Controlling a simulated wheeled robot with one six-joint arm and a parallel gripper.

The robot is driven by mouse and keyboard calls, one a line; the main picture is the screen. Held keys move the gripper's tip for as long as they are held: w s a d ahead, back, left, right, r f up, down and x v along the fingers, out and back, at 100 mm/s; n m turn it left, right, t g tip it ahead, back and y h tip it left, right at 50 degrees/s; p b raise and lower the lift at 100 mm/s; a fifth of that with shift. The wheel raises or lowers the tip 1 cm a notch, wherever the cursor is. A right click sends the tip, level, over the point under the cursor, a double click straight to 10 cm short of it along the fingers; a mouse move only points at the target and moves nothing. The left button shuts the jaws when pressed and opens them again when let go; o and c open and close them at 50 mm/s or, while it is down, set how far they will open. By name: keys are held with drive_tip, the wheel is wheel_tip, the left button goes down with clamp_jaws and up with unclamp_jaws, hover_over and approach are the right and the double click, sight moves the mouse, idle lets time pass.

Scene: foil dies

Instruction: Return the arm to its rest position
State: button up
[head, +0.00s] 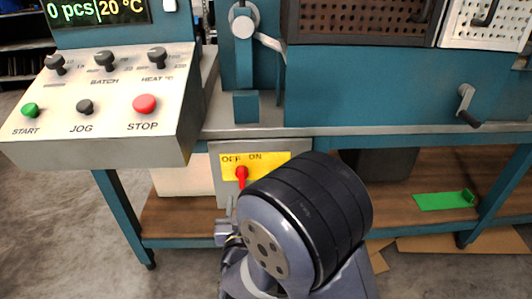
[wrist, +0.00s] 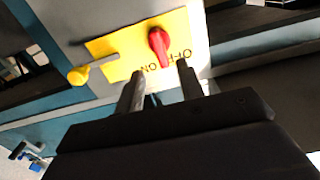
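My arm (head: 310,215) stands in front of the machine in the head view, its dark-banded wrist part at the lower middle. My gripper (wrist: 160,72) shows in the wrist view with its two grey fingers apart and nothing clamped between them. The red switch handle (wrist: 160,46) lies just past the fingertips, in line with the gap; I cannot tell whether it touches them. In the head view the red handle (head: 241,173) sits on a yellow OFF/ON plate (head: 272,163), left of my arm. My fingers are not clearly seen there.
A control panel (head: 110,100) with knobs and buttons juts out at the left. The machine's teal front (head: 390,90) runs behind, with a crank (head: 466,105) at right. A lower wooden shelf (head: 420,180) holds a green piece (head: 445,200). A yellow-balled lever (wrist: 78,76) is near the plate in the wrist view.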

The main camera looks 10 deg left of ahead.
sight(241, 182)
drive_tip(key=b+x, duration=0.2)
drive_tip(key=x, duration=0.8)
drive_tip(key=shift+w+d+f+b, duration=0.15)
drive_tip(key=shift+w+b, duration=0.1)
drive_tip(key=shift+b, duration=0.15)
drive_tip(key=shift+s+r+n+p, duration=0.1)
drive_tip(key=shift+r+n+p, duration=0.2)
drive_tip(key=shift+p, duration=0.3)
drive_tip(key=shift+f+n+p, duration=0.15)
drive_tip(key=shift+n+p, duration=0.15)
drive_tip(key=shift+n, duration=0.2)
drive_tip(key=shift+f+b, duration=0.1)
drive_tip(key=shift+b, duration=0.3)
